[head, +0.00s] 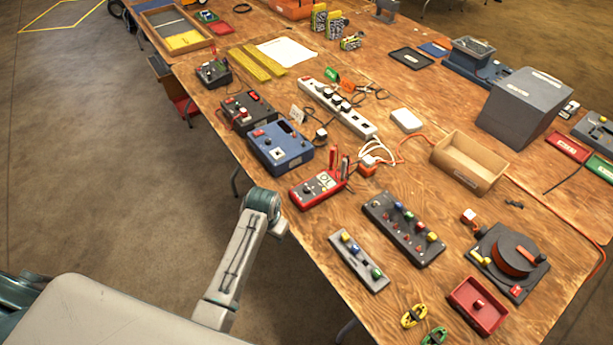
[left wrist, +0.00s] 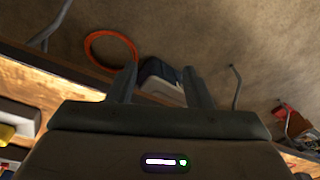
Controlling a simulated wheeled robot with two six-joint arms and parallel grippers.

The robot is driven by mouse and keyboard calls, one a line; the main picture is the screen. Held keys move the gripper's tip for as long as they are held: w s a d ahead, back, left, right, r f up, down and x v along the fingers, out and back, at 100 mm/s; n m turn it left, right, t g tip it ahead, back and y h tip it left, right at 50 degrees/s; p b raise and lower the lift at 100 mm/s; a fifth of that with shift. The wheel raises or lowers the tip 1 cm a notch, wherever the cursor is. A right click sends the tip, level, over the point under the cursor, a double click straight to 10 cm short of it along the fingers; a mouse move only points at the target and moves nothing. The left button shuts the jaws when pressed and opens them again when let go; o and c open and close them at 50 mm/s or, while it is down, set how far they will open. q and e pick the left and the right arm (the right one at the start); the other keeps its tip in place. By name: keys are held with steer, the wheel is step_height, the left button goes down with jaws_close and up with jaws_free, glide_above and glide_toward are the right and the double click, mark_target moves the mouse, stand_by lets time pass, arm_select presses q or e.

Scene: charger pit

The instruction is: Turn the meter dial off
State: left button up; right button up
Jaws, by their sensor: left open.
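The meter (head: 318,188) is a red handheld box near the left long edge of the workbench in the head view. It has a pale display and a dark face with a small dial, whose setting is too small to read. Red and dark probes stand at its far end. My left arm reaches up beside the bench just short of the meter, and its gripper is not clearly seen there. In the left wrist view my left gripper (left wrist: 158,78) has two dark fingers apart with nothing held between them. The meter is not recognisable in that view.
A blue box (head: 281,147) and a dark box with red parts (head: 248,111) stand beyond the meter. A black button panel (head: 404,228) and a smaller grey panel (head: 358,260) lie nearer. An orange plug block (head: 367,168) sits to its right. An orange loop (left wrist: 111,47) lies beyond the fingers.

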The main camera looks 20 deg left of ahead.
mark_target(307, 188)
arm_select(q)
steer(key=w+d+r+m+g+p, duration=0.1)
steer(key=w+d+r, duration=0.2)
steer(key=w+r, duration=0.5)
steer(key=w+d+r+m+g, duration=0.1)
steer(key=w+d+r, duration=0.2)
steer(key=w+r, duration=0.5)
step_height(307, 188, down, 9)
steer(key=shift+w+p, duration=0.15)
steer(key=shift+p, duration=0.85)
steer(key=shift+f, duration=0.85)
steer(key=shift+c, duration=0.5)
steer(key=c, duration=0.9)
